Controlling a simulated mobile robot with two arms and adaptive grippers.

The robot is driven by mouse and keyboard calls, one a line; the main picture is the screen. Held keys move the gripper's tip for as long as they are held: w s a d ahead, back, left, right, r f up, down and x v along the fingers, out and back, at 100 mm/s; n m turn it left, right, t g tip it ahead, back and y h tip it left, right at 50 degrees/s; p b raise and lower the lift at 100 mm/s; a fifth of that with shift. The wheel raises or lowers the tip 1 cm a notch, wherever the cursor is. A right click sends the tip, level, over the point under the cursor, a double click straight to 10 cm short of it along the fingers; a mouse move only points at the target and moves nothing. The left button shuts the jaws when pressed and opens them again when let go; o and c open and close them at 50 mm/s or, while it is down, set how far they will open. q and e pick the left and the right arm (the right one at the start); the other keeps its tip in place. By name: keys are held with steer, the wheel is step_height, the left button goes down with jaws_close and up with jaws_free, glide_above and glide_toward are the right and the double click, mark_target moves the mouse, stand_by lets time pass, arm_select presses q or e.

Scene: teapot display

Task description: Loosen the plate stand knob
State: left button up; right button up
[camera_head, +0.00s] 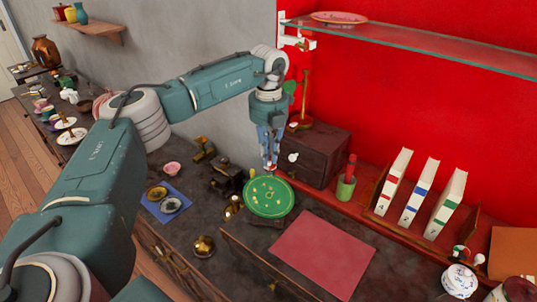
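A round green plate (282,190) with gold marks leans face-up on a low support on the dark cabinet top; most of its stand is hidden behind it. My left gripper (271,164) points down at the plate's far upper edge. Its fingertips are close together, beside a small reddish-white spot at that edge. The view is too small to tell whether this spot is the stand's knob, or whether the fingers are closed on it. My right gripper is not in view.
A dark wooden box (322,152) stands behind the plate, right of my gripper. A red mat (322,252) lies in front. A brass pot (204,247) and a blue mat (155,213) with small dishes are left. A glass shelf (420,47) hangs above, right.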

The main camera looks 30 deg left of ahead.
arm_select(q)
steer(key=o, duration=0.3)
step_height(320, 180, up, 12)
stand_by(0.5)
